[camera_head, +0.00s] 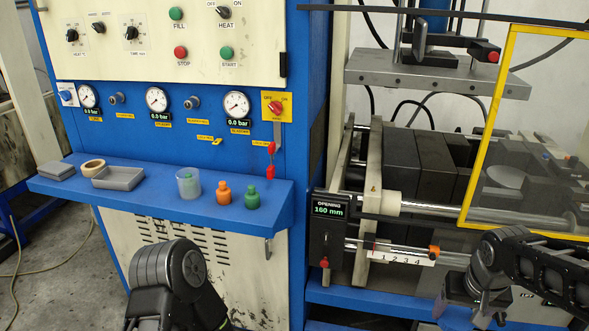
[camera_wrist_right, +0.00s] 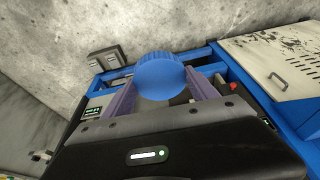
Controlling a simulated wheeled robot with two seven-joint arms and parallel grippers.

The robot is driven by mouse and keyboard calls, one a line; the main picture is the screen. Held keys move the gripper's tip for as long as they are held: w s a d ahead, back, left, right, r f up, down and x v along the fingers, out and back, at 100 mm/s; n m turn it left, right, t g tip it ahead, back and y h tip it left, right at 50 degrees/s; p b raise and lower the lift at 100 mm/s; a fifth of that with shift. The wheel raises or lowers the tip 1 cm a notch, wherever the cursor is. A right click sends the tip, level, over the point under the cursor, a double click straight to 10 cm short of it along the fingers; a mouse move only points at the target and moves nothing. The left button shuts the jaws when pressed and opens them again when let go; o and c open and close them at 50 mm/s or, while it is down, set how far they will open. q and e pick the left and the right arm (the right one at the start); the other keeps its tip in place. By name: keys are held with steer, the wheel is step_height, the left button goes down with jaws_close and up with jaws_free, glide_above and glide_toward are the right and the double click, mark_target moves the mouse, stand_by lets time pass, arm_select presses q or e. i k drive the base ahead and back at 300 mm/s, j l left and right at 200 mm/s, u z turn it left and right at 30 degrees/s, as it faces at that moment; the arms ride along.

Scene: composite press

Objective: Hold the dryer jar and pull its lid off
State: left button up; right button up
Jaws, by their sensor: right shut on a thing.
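A round blue lid (camera_wrist_right: 160,72) shows at the fingertips of my right gripper (camera_wrist_right: 163,80) in the right wrist view. The two purple-grey fingers are on either side of it, and the gripper is shut on it. The jar body under the lid is mostly hidden, so I cannot tell how the lid sits on it.
A blue shelf (camera_head: 110,193) below the control panel holds a grey tray (camera_head: 118,179), a clear cup (camera_head: 188,184), an orange bottle (camera_head: 224,195) and a green bottle (camera_head: 252,198). The press with its yellow-framed guard (camera_head: 490,125) stands behind my right arm.

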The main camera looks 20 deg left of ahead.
mark_target(190, 189)
steer(key=z, duration=4.5)
steer(key=k+j+u, duration=0.15)
steer(key=k+u, duration=0.35)
steer(key=k, duration=0.5)
steer(key=k+l+u, duration=0.2)
steer(key=k+u, duration=1.1)
steer(key=k+j+u, duration=0.4)
steer(key=k, duration=0.15)
steer(key=k+l+u, duration=0.15)
steer(key=k+u, duration=0.5)
steer(key=u, duration=0.15)
steer(key=k+u, duration=0.4)
steer(key=u, duration=1.75)
